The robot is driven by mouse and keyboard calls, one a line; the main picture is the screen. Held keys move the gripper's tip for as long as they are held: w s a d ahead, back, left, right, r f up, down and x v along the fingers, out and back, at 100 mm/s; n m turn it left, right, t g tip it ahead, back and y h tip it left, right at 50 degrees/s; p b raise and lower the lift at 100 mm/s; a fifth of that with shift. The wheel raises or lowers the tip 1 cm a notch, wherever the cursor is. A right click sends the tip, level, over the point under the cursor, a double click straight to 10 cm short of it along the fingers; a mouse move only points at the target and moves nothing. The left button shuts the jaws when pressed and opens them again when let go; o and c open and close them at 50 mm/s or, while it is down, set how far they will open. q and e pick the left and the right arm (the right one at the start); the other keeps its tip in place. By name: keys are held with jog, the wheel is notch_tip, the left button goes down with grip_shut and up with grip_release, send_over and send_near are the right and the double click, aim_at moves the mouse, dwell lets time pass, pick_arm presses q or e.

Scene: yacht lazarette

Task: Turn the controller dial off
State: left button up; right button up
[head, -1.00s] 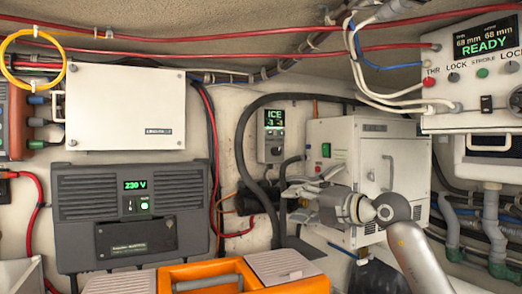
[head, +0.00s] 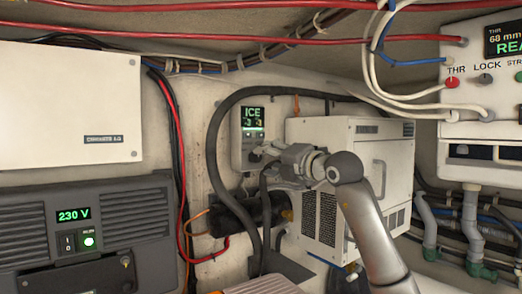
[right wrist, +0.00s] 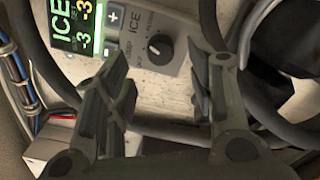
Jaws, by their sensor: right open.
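The controller (head: 249,138) is a pale wall box with a green-lit display reading ICE. Its black round dial (right wrist: 160,48) shows in the right wrist view, on the panel beside the display and plus and minus buttons. A pale mark shows on the dial; its surrounding labels are too small to read surely. My right gripper (right wrist: 162,68) is open, its two fingers on either side of the dial in that view and seemingly still short of it. In the head view the right gripper (head: 268,157) is at the controller's lower right and partly hides the dial area. My left gripper is out of view.
A white vented cabinet (head: 345,180) stands right of the controller, close to my right arm. A thick black hose (head: 214,150) curves around the controller. A grey 230 V unit (head: 80,235) and a white box (head: 65,105) are at left.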

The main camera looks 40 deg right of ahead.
aim_at(258, 157)
jog(key=w+p, duration=0.1)
jog(key=w, duration=0.2)
jog(key=shift+d+r, duration=0.1)
jog(key=shift+d, duration=0.05)
jog(key=shift+w, duration=0.6)
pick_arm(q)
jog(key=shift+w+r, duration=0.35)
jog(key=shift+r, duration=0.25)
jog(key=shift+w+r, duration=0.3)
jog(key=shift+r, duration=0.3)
pick_arm(e)
jog(key=c, duration=1)
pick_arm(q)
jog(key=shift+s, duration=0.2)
pick_arm(e)
jog(key=shift+c, duration=0.2)
